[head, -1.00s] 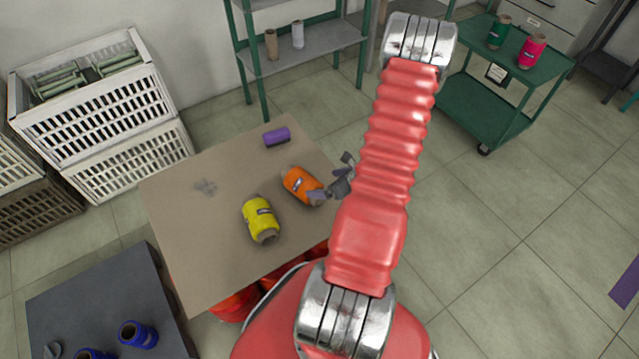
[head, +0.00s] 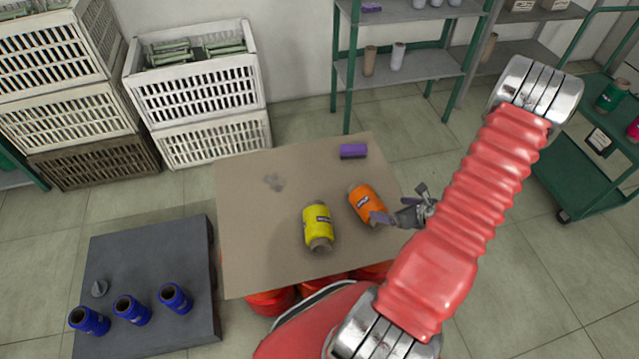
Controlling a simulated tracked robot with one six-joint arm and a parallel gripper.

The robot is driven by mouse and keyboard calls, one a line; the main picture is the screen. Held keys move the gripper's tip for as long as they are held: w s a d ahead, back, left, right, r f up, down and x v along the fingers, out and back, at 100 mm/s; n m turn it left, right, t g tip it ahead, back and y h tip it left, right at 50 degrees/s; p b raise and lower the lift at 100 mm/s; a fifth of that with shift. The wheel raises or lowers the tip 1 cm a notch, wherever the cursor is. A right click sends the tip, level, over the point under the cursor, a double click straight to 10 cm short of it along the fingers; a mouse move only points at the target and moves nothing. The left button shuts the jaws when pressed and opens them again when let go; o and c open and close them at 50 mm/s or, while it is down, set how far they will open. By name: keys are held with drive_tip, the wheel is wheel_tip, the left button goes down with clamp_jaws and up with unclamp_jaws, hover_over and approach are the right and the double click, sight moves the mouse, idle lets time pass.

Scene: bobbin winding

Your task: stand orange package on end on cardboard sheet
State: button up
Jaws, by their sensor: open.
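The orange package (head: 366,204) lies on its side on the brown cardboard sheet (head: 262,230), near the sheet's right edge. Its brown core end points to the upper left, and its lower right end is partly hidden by a finger of my gripper. My gripper (head: 401,203) is open at the right edge of the sheet, with one grey finger over or against the package's near end and the other apart, farther right. I cannot tell whether that finger touches the package. Nothing shows held between the fingers.
A dark table (head: 160,270) with blue spools (head: 133,309) stands at lower left. White crates (head: 195,90), a shelf (head: 400,68) and a green cart (head: 590,165) stand around.

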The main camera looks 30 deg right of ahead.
drive_tip(key=w+a+r+n+y, duration=0.1)
drive_tip(key=w+a+r+n, duration=0.3)
drive_tip(key=a+r, duration=0.15)
drive_tip(key=w+a+r+n+g+y, duration=0.1)
drive_tip(key=w+a+r+n+y, duration=0.2)
drive_tip(key=r, duration=0.4)
drive_tip(key=w+a+r+n, duration=0.4)
drive_tip(key=a+r+n, duration=0.2)
drive_tip(key=s+a+r+n+g+y, duration=0.1)
drive_tip(key=s+a+r+n+g, duration=0.15)
drive_tip(key=a+r+n, duration=0.7)
drive_tip(key=s+a+r+n+h, duration=0.5)
drive_tip(key=s+a+r+n, duration=0.7)
drive_tip(key=r+n, duration=0.2)
drive_tip(key=shift+a+r+n, duration=0.2)
drive_tip(key=shift+r+n, duration=0.15)
drive_tip(key=shift+r, duration=0.1)
